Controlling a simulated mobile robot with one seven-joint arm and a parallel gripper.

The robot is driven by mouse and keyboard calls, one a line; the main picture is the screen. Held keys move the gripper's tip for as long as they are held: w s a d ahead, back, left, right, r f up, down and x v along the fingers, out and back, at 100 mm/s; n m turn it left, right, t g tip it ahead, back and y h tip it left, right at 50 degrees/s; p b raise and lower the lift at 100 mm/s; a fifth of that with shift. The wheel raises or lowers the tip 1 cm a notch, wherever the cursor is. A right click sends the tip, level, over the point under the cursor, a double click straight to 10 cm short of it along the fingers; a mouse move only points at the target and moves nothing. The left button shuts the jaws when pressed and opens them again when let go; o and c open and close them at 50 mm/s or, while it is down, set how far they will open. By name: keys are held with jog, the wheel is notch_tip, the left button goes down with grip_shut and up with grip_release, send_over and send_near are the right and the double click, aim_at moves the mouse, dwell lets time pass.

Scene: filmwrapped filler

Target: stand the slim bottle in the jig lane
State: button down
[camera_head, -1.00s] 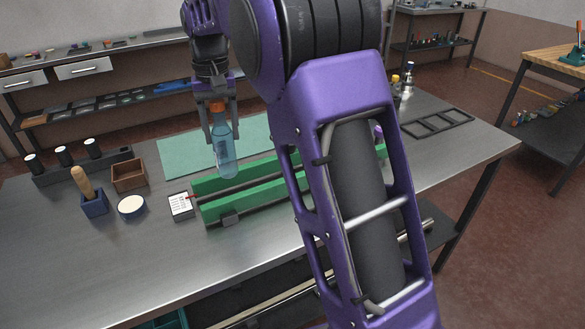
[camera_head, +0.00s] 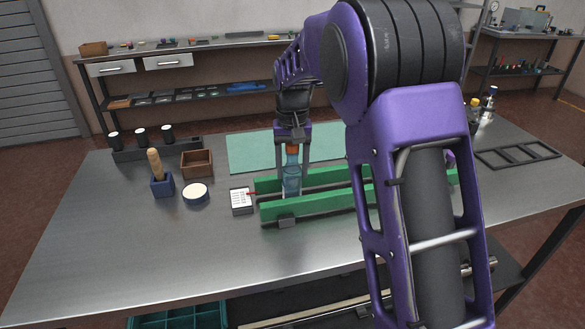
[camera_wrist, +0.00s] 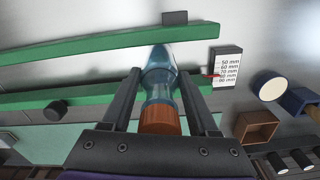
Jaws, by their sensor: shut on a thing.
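The slim bottle (camera_head: 291,181) is translucent blue with an orange cap. My gripper (camera_head: 292,158) is shut on it from above, its fingers either side of the upper part. The bottle looks upright, near the left end of the jig, between the two green rails of the jig lane (camera_head: 330,204). The front rail is close to its foot, and I cannot tell whether the base touches the lane floor. In the wrist view the bottle (camera_wrist: 158,82) runs between the fingers, its lower end in the gap between the rails.
A white scale card (camera_head: 241,201) with a red pointer stands at the jig's left end. A white round dish (camera_head: 196,194), a blue block with a wooden handle (camera_head: 162,185) and a wooden box (camera_head: 197,164) lie further left. A green mat (camera_head: 250,150) lies behind. The front left table is clear.

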jog(key=shift+c, duration=0.8)
grip_release()
jog(key=shift+f, duration=0.15)
notch_tip(320, 180, up, 12)
jog(key=shift+r+p, duration=0.2)
jog(key=shift+p, duration=0.65)
